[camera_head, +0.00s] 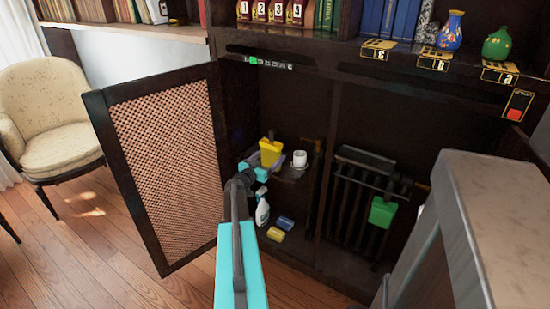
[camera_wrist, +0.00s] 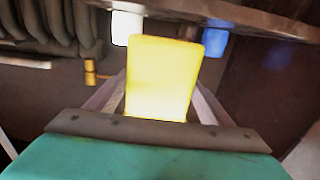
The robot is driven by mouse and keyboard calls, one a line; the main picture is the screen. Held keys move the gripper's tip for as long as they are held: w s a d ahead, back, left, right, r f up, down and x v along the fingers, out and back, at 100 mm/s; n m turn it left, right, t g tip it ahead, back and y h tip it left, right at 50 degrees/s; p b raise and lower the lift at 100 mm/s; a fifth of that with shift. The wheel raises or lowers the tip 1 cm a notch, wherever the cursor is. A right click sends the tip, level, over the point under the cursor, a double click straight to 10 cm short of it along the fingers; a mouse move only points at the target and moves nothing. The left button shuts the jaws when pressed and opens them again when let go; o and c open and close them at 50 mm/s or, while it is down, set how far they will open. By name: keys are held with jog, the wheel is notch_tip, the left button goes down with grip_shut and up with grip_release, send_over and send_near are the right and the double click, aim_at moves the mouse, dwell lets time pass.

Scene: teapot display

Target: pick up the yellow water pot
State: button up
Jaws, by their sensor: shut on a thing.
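The yellow water pot (camera_head: 270,152) is in the open cabinet, at the level of a small inner shelf in the head view. In the wrist view the yellow pot (camera_wrist: 160,75) fills the middle, between the two grey fingers. My gripper (camera_head: 265,165) reaches in from the front and is shut on the pot's lower part. The wrist view also shows my gripper (camera_wrist: 158,105) with a finger on each side of the pot. Whether the pot still touches the shelf is hidden.
A white cup (camera_head: 299,158) stands just right of the pot. A spray bottle (camera_head: 262,208), a yellow sponge (camera_head: 275,234) and a blue sponge (camera_head: 286,223) are below. The open cabinet door (camera_head: 165,165) is on the left. A radiator (camera_head: 365,200) with a green container (camera_head: 382,212) is right.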

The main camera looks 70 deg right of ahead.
jog(key=p+v, duration=0.2)
jog(key=v, duration=0.7)
jog(key=shift+p, duration=0.4)
dwell(0.6)
